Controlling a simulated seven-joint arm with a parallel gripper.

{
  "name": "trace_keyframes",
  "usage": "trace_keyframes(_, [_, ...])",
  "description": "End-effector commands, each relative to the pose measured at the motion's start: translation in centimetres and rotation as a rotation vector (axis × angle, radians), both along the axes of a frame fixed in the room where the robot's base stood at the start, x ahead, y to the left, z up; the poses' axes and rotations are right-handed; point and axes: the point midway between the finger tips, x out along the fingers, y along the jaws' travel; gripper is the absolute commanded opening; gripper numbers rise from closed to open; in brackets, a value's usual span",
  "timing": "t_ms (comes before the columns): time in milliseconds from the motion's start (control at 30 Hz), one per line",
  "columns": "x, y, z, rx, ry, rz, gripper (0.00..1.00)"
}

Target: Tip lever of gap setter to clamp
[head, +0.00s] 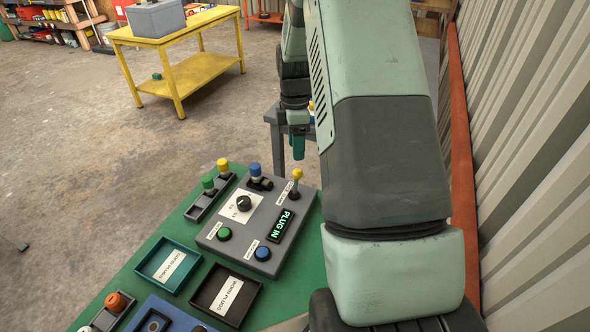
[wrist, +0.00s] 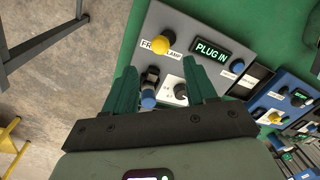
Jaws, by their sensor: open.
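The gap setter is a grey box (head: 262,207) on a green mat; it also shows in the wrist view (wrist: 190,27). Its lever (head: 296,183) has a yellow ball top and stands at the box's far right corner. In the wrist view the lever (wrist: 163,42) points toward the camera, between label parts reading "FR" and "LAMP"; its exact tilt is unclear. The display (head: 280,226) reads "PLUG IN". A blue-topped plug (head: 254,170) stands at the socket. My gripper (wrist: 163,80) is open and empty above the box, its fingers around the view of the plug, apart from the lever.
The box also carries a black dial (head: 243,203), a green button (head: 224,233) and a blue button (head: 262,253). Teal (head: 140,267) and black (head: 207,318) trays lie in front. Green and yellow plugs (head: 222,165) stand in a rack at left. A blue panel (wrist: 288,85) lies beyond.

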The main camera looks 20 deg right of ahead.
Motion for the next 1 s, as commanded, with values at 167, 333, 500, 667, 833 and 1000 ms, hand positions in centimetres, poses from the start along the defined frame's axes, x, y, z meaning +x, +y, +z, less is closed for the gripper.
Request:
trace_keyframes(167, [-0.5,0.0,-3.3,0.002,0.006,-0.005,0.56])
trace_keyframes(333, [-0.8,0.1,-6.5,0.001,0.004,-0.005,0.56])
trace_keyframes(500, [-1.0,0.1,-8.8,0.001,0.003,-0.008,0.56])
trace_keyframes(667, [-1.0,0.1,-9.7,0.0,0.0,-0.008,0.56])
trace_keyframes(833, [-1.1,0.1,-9.8,0.0,0.0,-0.009,0.56])
trace_keyframes(1000, [-1.1,0.1,-9.8,0.0,0.0,-0.009,0.47])
